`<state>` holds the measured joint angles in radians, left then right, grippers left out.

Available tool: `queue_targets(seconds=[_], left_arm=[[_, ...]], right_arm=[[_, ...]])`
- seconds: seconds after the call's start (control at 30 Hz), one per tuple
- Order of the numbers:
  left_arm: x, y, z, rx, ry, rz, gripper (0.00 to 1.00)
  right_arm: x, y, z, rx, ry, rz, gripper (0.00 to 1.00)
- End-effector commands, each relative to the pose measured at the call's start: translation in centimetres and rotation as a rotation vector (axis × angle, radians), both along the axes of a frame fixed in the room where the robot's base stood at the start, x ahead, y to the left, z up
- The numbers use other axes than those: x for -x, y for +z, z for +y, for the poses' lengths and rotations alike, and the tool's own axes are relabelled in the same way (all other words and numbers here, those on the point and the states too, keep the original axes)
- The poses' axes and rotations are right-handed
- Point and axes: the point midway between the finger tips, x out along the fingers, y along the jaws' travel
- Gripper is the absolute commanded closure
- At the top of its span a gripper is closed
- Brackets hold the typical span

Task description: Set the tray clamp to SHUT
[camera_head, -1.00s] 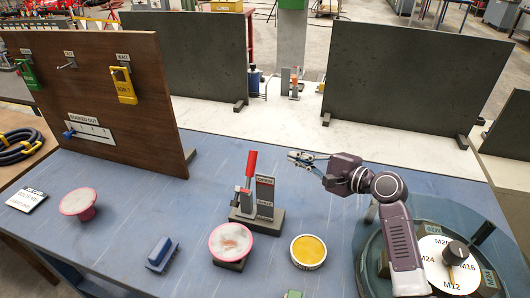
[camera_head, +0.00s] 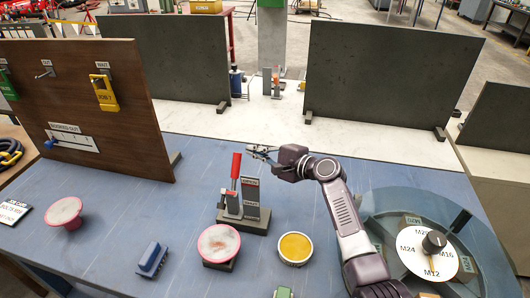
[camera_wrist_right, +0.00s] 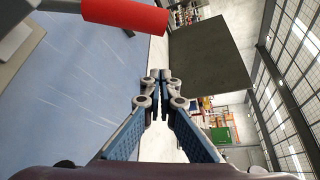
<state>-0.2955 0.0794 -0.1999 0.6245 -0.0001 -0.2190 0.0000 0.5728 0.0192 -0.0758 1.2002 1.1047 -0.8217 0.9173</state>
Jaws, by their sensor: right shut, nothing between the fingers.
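The tray clamp (camera_head: 243,205) stands on a dark base on the blue table. Its red-handled lever (camera_head: 236,166) points up, beside a grey upright plate with two labels, too small to read surely. My right gripper (camera_head: 254,150) is above and slightly behind the lever, to the right of the red grip's top. It appears shut and empty. In the right wrist view the fingers (camera_wrist_right: 160,90) meet, and the red grip (camera_wrist_right: 128,14) is at the top left, apart from them. My left gripper is not in view.
A round dial tray (camera_head: 420,245) is at right. A brown board (camera_head: 95,110) stands at left.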

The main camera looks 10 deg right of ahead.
Motion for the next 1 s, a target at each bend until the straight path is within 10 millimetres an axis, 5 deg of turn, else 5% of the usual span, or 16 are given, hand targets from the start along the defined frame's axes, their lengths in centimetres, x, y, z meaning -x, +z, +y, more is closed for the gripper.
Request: queue_targets(seconds=[0.3, 1.0], left_arm=[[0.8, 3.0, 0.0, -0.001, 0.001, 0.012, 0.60], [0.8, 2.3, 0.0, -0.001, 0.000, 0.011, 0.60]], right_arm=[[2.8, 1.8, 1.5, -0.001, 0.000, -0.001, 1.00], [3.5, 1.9, 1.8, 0.013, 0.001, -0.043, 1.00]])
